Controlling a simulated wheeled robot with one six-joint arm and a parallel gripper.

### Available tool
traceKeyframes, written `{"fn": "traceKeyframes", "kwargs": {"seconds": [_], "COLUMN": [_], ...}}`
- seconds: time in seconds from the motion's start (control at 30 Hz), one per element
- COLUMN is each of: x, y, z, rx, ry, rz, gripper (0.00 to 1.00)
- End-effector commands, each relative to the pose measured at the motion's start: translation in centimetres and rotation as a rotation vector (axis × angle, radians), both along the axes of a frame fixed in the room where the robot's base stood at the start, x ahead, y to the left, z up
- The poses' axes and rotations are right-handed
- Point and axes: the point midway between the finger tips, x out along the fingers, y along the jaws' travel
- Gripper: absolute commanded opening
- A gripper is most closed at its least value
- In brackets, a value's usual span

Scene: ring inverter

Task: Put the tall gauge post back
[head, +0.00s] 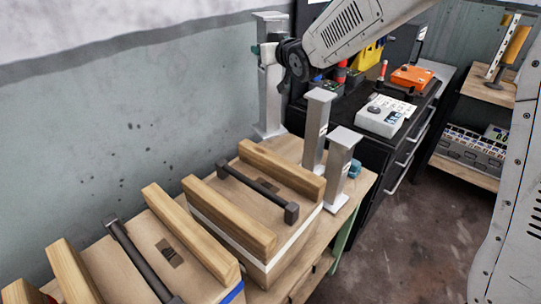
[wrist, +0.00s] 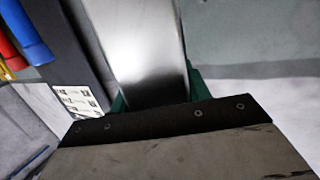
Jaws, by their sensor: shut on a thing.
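The tall gauge post (head: 271,98) is a grey metal column with a flat top, upright at the back of the wooden bench near the wall. My gripper (head: 268,54) is shut on its upper part. In the wrist view the shiny post (wrist: 145,50) runs up between green finger pads, behind the dark gripper edge. The post's foot is close to the bench's back end; I cannot tell whether it touches. Two shorter grey posts, a middle one (head: 317,130) and a shortest one (head: 341,165), stand upright on the bench to the right and nearer.
Wooden boxes with dark handles, one nearer (head: 165,255) and one farther (head: 240,203), fill the front of the bench. A small blue thing (head: 355,168) lies beside the shortest post. A black cabinet (head: 385,150) with tools stands behind right; shelves are farther right.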

Motion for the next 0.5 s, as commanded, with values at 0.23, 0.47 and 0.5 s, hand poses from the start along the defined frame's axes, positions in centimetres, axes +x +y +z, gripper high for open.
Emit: {"fn": "traceKeyframes", "kwargs": {"seconds": [0.23,0.47,0.5], "x": [-0.3,-0.4,-0.4], "y": [-0.1,-0.2,-0.2], "z": [-4.6,-8.1,-8.8], "rx": [0.000,0.000,0.000], "ry": [0.000,0.002,0.001], "rz": [-0.006,-0.010,-0.010], "gripper": [0.00,0.00,0.00]}}
